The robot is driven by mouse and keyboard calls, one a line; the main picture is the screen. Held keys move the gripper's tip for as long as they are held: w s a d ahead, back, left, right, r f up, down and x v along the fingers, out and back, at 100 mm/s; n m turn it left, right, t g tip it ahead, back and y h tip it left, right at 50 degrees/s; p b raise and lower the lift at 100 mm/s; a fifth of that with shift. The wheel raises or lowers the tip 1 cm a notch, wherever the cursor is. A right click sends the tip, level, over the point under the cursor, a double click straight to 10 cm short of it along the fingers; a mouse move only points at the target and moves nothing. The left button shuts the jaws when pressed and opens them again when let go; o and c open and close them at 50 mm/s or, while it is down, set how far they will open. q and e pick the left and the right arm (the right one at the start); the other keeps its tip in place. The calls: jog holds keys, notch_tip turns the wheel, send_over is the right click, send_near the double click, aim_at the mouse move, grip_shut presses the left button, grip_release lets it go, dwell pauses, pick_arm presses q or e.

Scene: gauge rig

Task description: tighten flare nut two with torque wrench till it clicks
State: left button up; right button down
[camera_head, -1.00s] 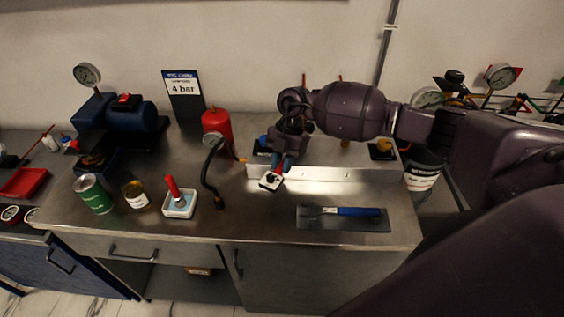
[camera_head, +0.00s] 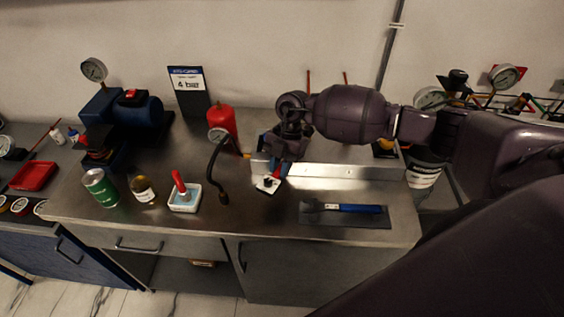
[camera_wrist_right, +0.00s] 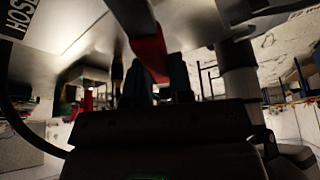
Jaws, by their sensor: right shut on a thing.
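My right gripper (camera_head: 279,162) is at the left end of the metal rail on the bench, shut on a red part (camera_head: 277,170). The red part also shows between the fingers in the right wrist view (camera_wrist_right: 150,52). A small white block with a black spot (camera_head: 266,186) is just below the fingers; I cannot tell whether it is joined to the red part. A blue-handled tool, seemingly the torque wrench (camera_head: 355,208), lies on a dark mat, apart from the gripper. I cannot make out flare nut two. My left gripper is out of view.
A black bent hose (camera_head: 212,172) and a red cylinder (camera_head: 222,121) stand left of the gripper. A white tray with a red-handled brush (camera_head: 185,204), a jar (camera_head: 143,190) and a green can (camera_head: 100,187) stand farther left. The metal rail (camera_head: 345,171) runs right.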

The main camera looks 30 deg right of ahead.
jog(key=shift+s+a+p, duration=0.55)
jog(key=shift+a, duration=0.3)
jog(key=shift+r, duration=0.15)
